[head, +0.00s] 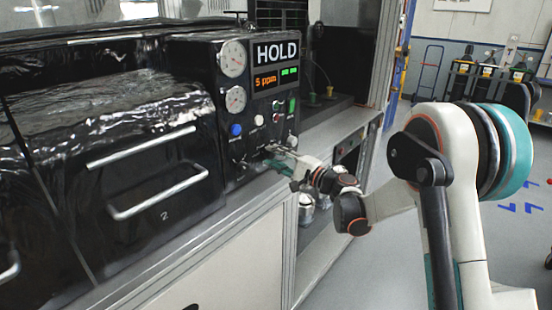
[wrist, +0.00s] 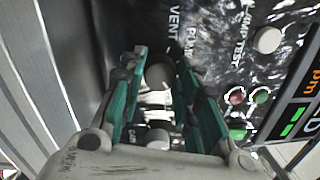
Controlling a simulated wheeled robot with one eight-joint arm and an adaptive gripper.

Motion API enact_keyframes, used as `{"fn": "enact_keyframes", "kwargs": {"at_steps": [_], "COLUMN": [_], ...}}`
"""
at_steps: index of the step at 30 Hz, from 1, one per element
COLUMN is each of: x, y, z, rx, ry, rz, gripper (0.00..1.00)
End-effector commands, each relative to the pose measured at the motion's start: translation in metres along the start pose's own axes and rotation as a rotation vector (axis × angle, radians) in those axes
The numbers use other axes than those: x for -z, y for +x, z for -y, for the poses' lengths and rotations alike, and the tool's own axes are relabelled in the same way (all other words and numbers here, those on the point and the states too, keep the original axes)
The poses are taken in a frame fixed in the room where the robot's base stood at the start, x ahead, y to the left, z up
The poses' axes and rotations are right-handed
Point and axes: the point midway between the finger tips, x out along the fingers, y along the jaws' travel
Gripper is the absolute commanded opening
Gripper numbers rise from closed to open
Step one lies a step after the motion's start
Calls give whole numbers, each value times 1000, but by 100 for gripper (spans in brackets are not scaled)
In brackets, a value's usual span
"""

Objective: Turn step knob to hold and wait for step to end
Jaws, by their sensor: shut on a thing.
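The black control panel (head: 262,105) carries a display (head: 276,51) reading HOLD. In the wrist view, a round light knob (wrist: 159,74) stands between the green fingers of my gripper (wrist: 161,66), near the lettering VENT and PUMP. My gripper is shut on this knob. In the head view my gripper (head: 273,157) is at the lower part of the panel and largely covers the knob there. A smaller orange readout (head: 265,81) shows 5 ppm, with green digits beside it.
Two round gauges (head: 233,59) and a blue button (head: 236,130) are on the panel. Another light knob (wrist: 157,139) shows between the fingers, close to the gripper body. A white button (wrist: 267,40) is nearby. Handled black drawers (head: 155,160) stand left.

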Motion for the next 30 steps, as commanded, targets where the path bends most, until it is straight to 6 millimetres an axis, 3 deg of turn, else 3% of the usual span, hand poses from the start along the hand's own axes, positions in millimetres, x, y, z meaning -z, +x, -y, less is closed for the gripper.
{"fn": "enact_keyframes", "kwargs": {"at_steps": [12,28,29,30], "x": [0,0,0,0], "y": [0,-1,-1,-1], "z": [-1,-1,-1,-1], "rx": [5,5,5,5], "ry": [182,206,206,206], "rz": [-15,-16,-16,-16], "gripper": [6,6,32,41]}}
